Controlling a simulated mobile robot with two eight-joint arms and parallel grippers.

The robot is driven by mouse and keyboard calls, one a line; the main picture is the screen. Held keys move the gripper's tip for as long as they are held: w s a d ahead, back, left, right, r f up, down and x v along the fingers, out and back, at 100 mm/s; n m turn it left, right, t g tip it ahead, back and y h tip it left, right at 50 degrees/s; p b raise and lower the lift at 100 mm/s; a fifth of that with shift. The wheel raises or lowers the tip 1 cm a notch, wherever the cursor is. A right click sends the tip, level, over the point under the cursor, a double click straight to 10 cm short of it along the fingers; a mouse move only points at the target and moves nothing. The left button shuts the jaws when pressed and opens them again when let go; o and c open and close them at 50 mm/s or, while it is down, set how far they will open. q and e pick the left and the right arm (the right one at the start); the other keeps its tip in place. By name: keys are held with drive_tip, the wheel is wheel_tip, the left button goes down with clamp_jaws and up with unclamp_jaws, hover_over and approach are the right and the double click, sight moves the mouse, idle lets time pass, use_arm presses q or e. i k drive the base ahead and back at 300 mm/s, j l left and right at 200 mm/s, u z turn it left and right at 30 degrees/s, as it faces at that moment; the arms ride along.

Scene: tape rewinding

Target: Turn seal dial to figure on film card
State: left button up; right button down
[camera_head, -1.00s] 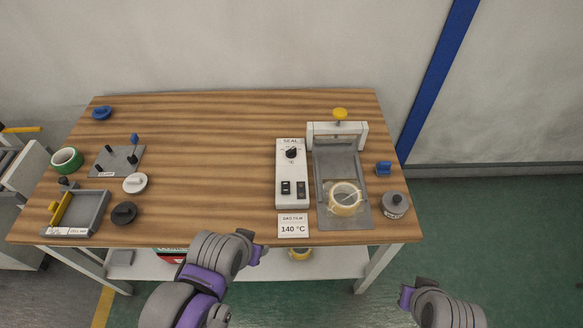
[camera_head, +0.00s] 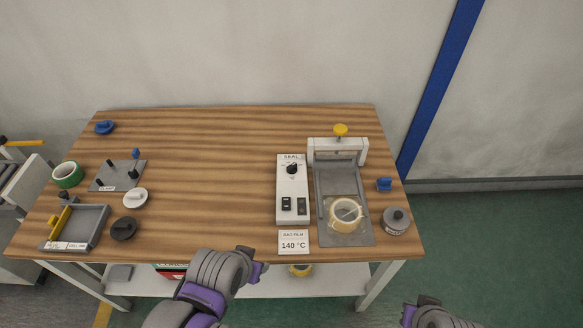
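The seal dial (camera_head: 292,169) is a black knob near the top of the white control box (camera_head: 291,205), under the word SEAL. Its exact pointer setting is too small to read. The film card (camera_head: 294,242) lies in front of the box and reads 140 °C. My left gripper (camera_head: 256,270) is at the table's front edge, left of the card and apart from it; its finger opening is hard to make out. My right gripper (camera_head: 411,312) is at the bottom, off the table's front right corner, mostly cut off by the frame. Neither gripper touches the box.
A sealing press (camera_head: 338,150) with a yellow knob stands right of the box, a yellow tape roll (camera_head: 346,214) on its plate. A grey weight (camera_head: 396,221) and blue clip (camera_head: 384,184) are farther right. A tray (camera_head: 78,228) and green roll (camera_head: 67,174) are left. The table's middle is clear.

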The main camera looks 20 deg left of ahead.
sight(292, 169)
drive_tip(key=i+j+u, duration=0.35)
drive_tip(key=j, duration=0.2)
drive_tip(key=i+j+u, duration=0.35)
drive_tip(key=j, duration=0.1)
